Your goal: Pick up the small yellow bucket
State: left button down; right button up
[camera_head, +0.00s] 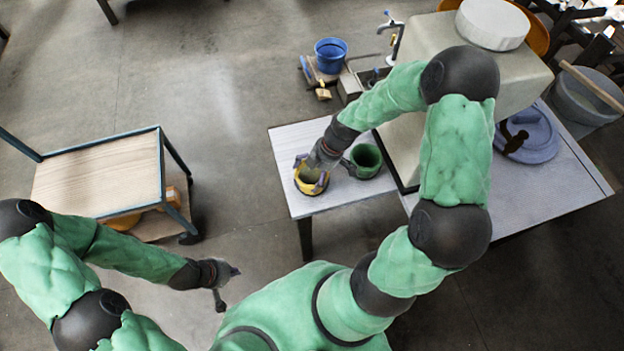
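The small yellow bucket (310,184) stands upright on the light tabletop at the middle of the picture, near its left edge. My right gripper (313,165) is at the bucket's upper rim, with its fingers around or over the far side. The picture is too small to tell whether the fingers press on the rim. My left gripper (228,281) hangs low over the floor at the lower left, well away from the bucket, with its fingers spread and nothing between them.
A green bucket (366,158) stands close to the right of the yellow one. The light table (297,137) adjoins a beige block (430,36). A blue bucket (330,55) stands behind. A wooden-topped cart (95,178) is at the left, with open floor between.

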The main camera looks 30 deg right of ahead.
jog(key=shift+s, duration=0.1)
jog(key=c, duration=0.3)
notch_tip(320, 180, up, 18)
jog(key=p, duration=0.4)
jog(key=shift+c, duration=0.2)
